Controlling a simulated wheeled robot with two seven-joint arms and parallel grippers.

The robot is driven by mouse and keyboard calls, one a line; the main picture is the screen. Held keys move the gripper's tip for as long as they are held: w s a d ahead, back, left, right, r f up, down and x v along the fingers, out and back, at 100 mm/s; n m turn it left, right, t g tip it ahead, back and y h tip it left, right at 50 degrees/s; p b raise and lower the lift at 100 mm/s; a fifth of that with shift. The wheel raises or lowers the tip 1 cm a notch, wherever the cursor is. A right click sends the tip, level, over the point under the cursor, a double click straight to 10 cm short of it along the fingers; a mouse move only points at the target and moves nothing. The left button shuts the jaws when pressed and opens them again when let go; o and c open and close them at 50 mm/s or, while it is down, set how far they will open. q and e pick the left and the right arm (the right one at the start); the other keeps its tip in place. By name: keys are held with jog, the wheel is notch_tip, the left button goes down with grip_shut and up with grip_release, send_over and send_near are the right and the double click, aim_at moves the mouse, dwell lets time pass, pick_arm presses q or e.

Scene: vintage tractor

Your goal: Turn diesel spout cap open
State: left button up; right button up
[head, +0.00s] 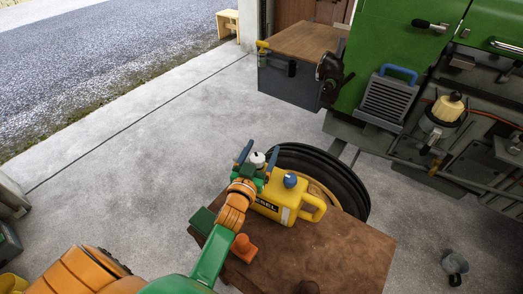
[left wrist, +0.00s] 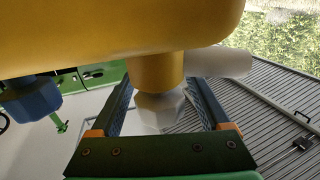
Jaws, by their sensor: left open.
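The yellow diesel can (head: 268,208) stands on a brown table, with a blue cap (head: 290,181) on top and a handle at its right. Its white spout cap (head: 258,157) is at the can's far left end. My left gripper (head: 258,158) is open, with one blue finger on each side of the spout cap. In the left wrist view, the white faceted cap (left wrist: 160,110) is on the yellow spout (left wrist: 155,72), between the spread fingers (left wrist: 160,108). Gaps show beside the cap. My right gripper is not in view.
The brown table (head: 345,250) also bears a green box (head: 203,221) and an orange object (head: 243,248). A black tyre (head: 340,180) lies behind the can. A green tractor (head: 385,50) stands at the upper right.

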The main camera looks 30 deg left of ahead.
pick_arm(q)
jog(key=s, duration=0.4)
jog(key=s+d, duration=0.1)
jog(key=s, duration=0.2)
